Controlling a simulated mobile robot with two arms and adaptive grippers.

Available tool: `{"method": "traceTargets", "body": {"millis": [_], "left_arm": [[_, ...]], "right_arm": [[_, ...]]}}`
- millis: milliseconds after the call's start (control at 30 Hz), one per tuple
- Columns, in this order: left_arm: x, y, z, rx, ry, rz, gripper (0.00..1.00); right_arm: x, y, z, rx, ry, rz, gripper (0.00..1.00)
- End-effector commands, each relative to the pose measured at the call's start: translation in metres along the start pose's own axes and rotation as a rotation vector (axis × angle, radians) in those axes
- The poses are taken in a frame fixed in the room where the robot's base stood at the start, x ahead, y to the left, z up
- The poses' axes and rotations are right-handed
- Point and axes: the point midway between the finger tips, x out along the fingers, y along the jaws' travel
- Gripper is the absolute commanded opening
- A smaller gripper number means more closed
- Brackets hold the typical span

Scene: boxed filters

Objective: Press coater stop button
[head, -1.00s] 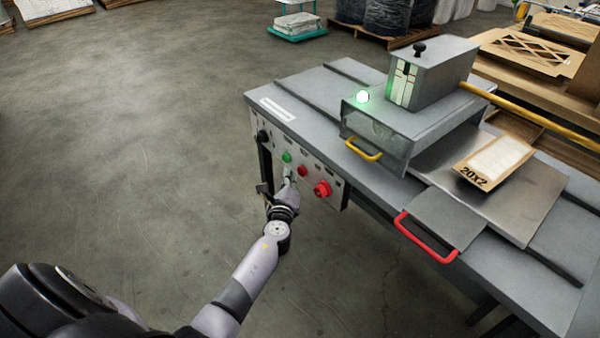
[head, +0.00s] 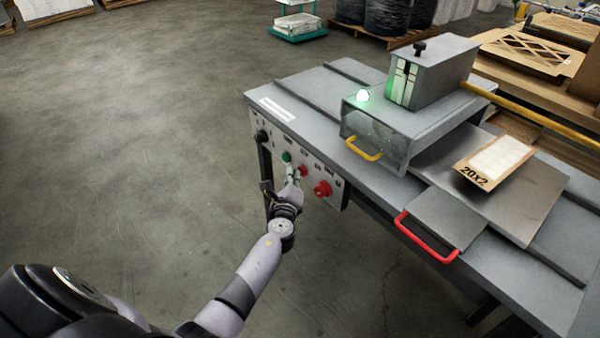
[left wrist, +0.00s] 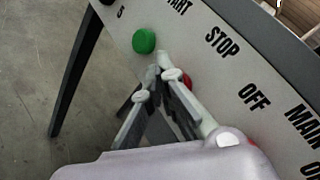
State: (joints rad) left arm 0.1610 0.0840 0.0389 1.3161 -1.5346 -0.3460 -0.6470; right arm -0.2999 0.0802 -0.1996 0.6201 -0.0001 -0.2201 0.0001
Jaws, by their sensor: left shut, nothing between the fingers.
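The coater's control panel (head: 266,148) is on the front side of the grey machine. It carries a green button (head: 287,157), a smaller red button (head: 303,170) and a large red knob (head: 322,188). My left gripper (head: 293,172) is shut and empty, its tips close to the panel between the green and small red buttons. In the left wrist view, the fingertips (left wrist: 162,66) lie just right of the green button (left wrist: 144,40). The red button (left wrist: 187,80) under the STOP label is partly hidden behind a finger. I cannot tell whether the tips touch the panel.
A yellow handle (head: 363,149) and a red handle (head: 427,238) stick out from the front. A cardboard-framed filter (head: 494,162) lies on the metal plate. The floor to the left is clear.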

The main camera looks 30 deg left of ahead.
Motion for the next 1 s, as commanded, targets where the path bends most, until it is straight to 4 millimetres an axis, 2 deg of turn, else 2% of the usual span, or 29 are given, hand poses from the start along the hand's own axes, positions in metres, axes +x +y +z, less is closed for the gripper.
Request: {"method": "traceTargets", "body": {"millis": [733, 1000], "left_arm": [[0.0037, -0.0030, -0.0038, 0.000, 0.002, 0.000, 0.00], [-0.0033, 0.0022, 0.0013, 0.001, 0.002, 0.000, 0.00]], "right_arm": [[0.0020, -0.0002, 0.0004, 0.000, 0.000, 0.000, 0.31], [-0.0003, -0.0002, 0.0002, -0.001, 0.000, 0.000, 0.31]]}}
